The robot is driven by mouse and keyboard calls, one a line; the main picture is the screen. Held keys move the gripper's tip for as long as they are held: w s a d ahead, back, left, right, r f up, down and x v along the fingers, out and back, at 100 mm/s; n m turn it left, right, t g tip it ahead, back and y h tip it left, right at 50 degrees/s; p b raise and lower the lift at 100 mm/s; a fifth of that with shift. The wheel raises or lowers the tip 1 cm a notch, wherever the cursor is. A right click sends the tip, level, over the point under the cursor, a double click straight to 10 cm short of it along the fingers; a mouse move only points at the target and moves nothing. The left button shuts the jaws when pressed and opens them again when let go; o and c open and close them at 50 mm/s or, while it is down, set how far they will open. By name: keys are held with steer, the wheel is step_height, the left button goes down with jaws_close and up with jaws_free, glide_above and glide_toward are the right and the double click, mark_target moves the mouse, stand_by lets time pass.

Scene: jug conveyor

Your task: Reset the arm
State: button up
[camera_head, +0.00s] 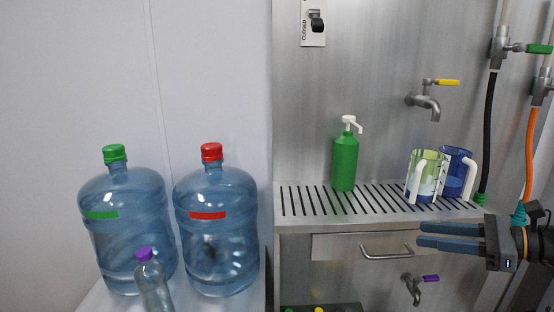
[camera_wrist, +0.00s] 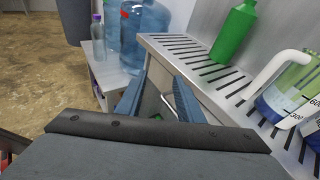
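My gripper (camera_head: 420,235) is at the right of the head view, in front of the drawer below the slotted steel shelf (camera_head: 300,202). Its two blue-grey fingers point left. In the wrist view, the fingers (camera_wrist: 158,92) stand apart with nothing held between them. A clear jug with a green-tinted back and white handle (camera_head: 425,175) stands on the shelf, and it also shows in the wrist view (camera_wrist: 292,92). A blue jug (camera_head: 456,172) stands just behind it, partly hidden. My gripper is lower than both jugs and apart from them.
A green pump bottle (camera_head: 344,163) stands on the shelf. Two large water bottles, green-capped (camera_head: 125,245) and red-capped (camera_head: 215,245), stand at left with a small purple-capped bottle (camera_head: 150,280).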

steer(key=s+a+f+n+g+h, duration=0.2)
steer(key=a+f+n+g+h, duration=0.1)
steer(key=a+n, duration=0.3)
steer(key=s+a+f+n+g+h, duration=0.3)
steer(key=a+n, duration=0.4)
steer(key=n, duration=0.4)
steer(key=s+a+f+n+g+h, duration=0.2)
steer(key=a+n+g+h, duration=0.1)
steer(key=a+n+h, duration=0.2)
steer(key=a+n, duration=0.2)
steer(key=n, duration=0.1)
steer(key=shift+s+a+f+g, duration=0.2)
steer(key=shift+s+f+g, duration=0.1)
steer(key=shift+f, duration=0.1)
